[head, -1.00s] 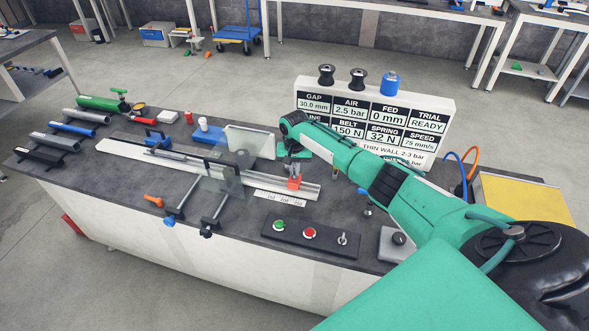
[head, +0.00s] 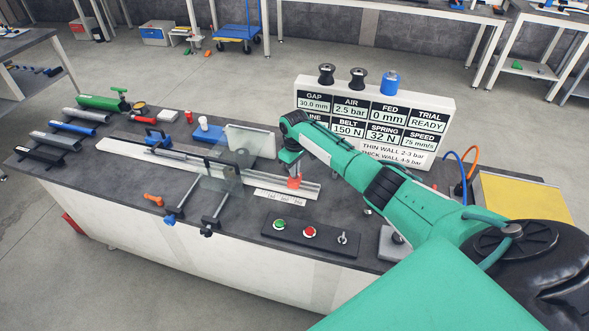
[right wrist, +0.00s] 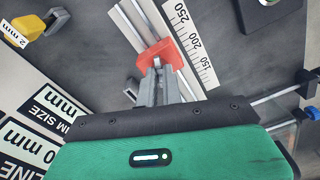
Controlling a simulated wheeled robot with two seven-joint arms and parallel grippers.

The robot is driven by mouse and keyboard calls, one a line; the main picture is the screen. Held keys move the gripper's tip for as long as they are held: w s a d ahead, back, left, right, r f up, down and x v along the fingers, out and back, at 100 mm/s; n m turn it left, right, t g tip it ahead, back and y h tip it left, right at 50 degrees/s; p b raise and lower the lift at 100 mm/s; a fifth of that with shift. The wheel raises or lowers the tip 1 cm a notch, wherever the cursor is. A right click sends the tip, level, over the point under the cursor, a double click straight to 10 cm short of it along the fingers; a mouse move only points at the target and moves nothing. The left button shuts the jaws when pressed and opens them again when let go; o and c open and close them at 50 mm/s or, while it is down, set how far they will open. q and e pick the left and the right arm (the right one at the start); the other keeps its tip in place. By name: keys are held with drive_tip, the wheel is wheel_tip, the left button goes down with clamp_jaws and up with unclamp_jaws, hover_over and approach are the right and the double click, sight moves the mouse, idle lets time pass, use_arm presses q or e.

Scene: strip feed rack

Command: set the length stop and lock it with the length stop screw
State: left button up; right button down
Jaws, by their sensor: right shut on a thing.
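The length stop is a red block (head: 294,183) on the right part of the pale rail (head: 262,178). It also shows in the right wrist view (right wrist: 160,54), across the rail beside the scale. My right gripper (head: 294,174) points down on top of the red block. In the right wrist view its grey fingers (right wrist: 157,72) are close together at the block. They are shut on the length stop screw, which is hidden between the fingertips. My left gripper is not in view.
A white printed scale (head: 280,197) lies in front of the rail. A clear guard (head: 218,180) stands left of the stop. A black button panel (head: 310,236) is at the front. The display board (head: 375,120) stands behind my right arm.

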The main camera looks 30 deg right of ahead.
drive_tip(key=n, duration=0.5)
drive_tip(key=shift+b, duration=0.3)
drive_tip(key=shift+r+n+b, duration=0.1)
drive_tip(key=shift+n+b, duration=0.3)
drive_tip(key=shift+n, duration=2.1)
drive_tip(key=c, duration=1.6)
unclamp_jaws()
drive_tip(key=shift+o, duration=0.2)
